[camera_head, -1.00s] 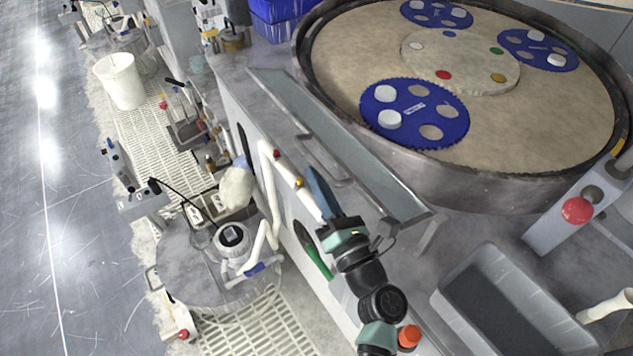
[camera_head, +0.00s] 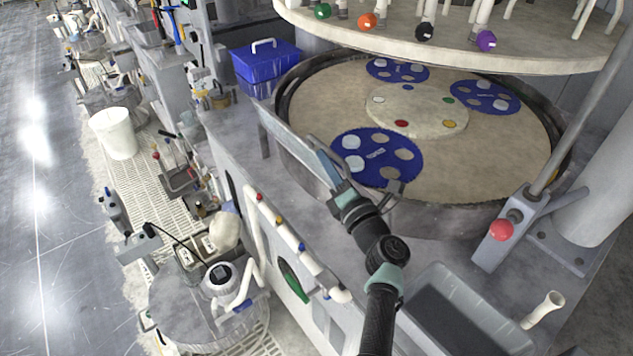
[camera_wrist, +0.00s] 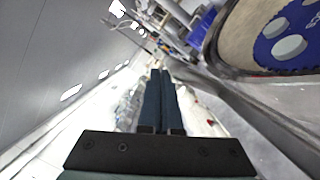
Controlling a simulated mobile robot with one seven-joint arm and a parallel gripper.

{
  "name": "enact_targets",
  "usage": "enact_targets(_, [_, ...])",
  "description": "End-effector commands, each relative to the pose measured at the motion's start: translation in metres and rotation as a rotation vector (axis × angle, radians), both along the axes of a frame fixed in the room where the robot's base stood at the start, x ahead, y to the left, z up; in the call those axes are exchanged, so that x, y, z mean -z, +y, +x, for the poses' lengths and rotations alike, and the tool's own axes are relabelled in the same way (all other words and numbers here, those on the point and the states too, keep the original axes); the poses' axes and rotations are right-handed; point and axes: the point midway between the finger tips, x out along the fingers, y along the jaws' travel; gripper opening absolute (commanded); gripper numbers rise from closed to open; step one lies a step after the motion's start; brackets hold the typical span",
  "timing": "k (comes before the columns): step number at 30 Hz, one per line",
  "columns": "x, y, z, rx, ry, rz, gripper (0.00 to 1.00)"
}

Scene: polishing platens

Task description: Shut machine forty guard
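The machine's guard is a long, narrow, see-through panel (camera_head: 282,130) along the front rim of the large round platen (camera_head: 470,165). It slants outward, and my arm hides its right part. My gripper (camera_head: 322,158) is in front of the panel in the head view, and the blue fingers overlap it there. I cannot tell whether they touch it. In the wrist view the two long dark fingers (camera_wrist: 160,72) lie side by side, shut, with nothing seen between them. No machine number is readable.
A red knob (camera_head: 501,230) on a grey post stands right of the platen. A grey tray (camera_head: 440,300) sits below it. White pipes with coloured valves (camera_head: 290,238) run along the machine's front. A blue box (camera_head: 266,62) stands behind left.

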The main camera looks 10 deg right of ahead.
Motion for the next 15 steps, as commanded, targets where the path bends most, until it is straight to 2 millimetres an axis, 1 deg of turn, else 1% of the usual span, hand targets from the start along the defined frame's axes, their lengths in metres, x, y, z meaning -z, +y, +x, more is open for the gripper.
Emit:
enact_targets(1, [-0.003,-0.005,0.004,0.000,-0.004,0.000,0.00])
enact_targets(6, [-0.007,-0.018,0.011,0.000,-0.001,0.000,0.00])
enact_targets(15, [-0.009,-0.030,0.017,-0.001,-0.001,-0.001,0.00])
